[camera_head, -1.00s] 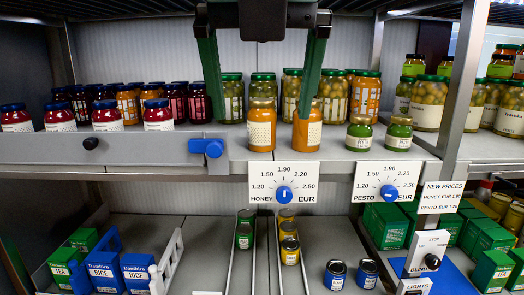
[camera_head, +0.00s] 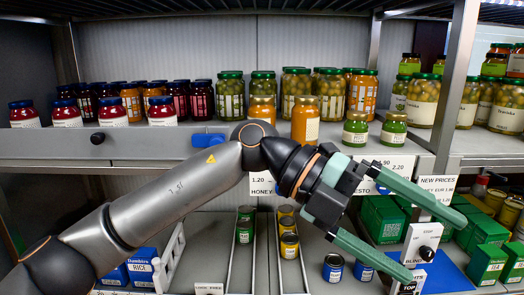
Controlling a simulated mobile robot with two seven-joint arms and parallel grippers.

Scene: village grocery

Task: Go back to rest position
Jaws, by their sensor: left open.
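My left arm comes in from the lower left and crosses in front of the shelves. My left gripper (camera_head: 436,250) is open and empty. Its two green fingers point right and down, in front of the lower shelf near the white switch boxes. No right gripper shows.
Two orange honey jars (camera_head: 305,121) and two green pesto jars (camera_head: 393,130) stand near the upper shelf's front edge. The price dial cards are partly hidden by my arm. Small cans (camera_head: 289,246) stand in lower-shelf lanes. A white switch box (camera_head: 422,244) is beside my fingers.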

